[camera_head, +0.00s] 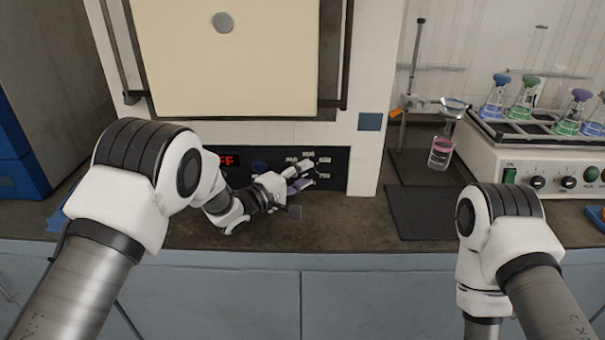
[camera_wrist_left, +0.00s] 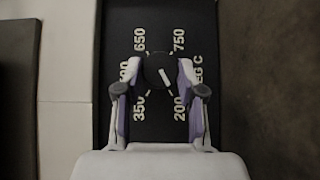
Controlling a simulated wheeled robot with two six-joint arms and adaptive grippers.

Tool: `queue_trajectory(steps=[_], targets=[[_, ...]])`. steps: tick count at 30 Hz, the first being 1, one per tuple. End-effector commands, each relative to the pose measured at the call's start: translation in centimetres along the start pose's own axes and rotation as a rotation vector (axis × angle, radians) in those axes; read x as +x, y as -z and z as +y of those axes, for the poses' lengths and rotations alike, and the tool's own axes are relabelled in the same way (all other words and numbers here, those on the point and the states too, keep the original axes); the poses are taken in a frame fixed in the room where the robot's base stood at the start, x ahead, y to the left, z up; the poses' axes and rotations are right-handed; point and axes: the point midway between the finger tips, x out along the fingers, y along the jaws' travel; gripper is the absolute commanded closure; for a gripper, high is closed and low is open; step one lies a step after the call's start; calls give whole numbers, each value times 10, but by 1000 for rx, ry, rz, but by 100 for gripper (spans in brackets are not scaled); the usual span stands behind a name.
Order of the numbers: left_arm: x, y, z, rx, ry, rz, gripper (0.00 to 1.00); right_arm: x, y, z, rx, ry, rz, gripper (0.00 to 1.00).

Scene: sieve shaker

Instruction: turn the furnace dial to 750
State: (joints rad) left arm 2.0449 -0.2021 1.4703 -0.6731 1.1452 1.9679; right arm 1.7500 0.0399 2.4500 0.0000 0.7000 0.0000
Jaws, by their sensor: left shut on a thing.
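The furnace dial (camera_wrist_left: 158,70) is a round black knob on a black panel, with a white pointer line. In the left wrist view the line points to the lower right, toward the 200 mark (camera_wrist_left: 181,108). The 750 mark (camera_wrist_left: 179,40) is at the upper right. My left gripper (camera_wrist_left: 160,78) is shut on the dial, one finger on each side. In the head view my left gripper (camera_head: 305,172) is at the panel and mostly hides the dial. My right gripper is out of view.
The furnace's cream door (camera_head: 235,70) is above the panel. A red display (camera_head: 228,160) is partly hidden by my left arm. A dark mat (camera_head: 422,213), a stand with a flask (camera_head: 440,153) and a shaker (camera_head: 545,155) with several stoppered flasks are on the right.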

Motion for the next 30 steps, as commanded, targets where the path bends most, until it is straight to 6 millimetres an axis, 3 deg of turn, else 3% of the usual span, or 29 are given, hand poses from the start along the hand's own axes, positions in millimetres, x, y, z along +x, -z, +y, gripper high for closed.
queue_trajectory(steps=[18, 30], targets=[[0, -1, 12, 276, 279, -1, 96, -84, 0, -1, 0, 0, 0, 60], [2, -2, 9, 406, 407, -1, 96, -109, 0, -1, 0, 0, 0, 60]])
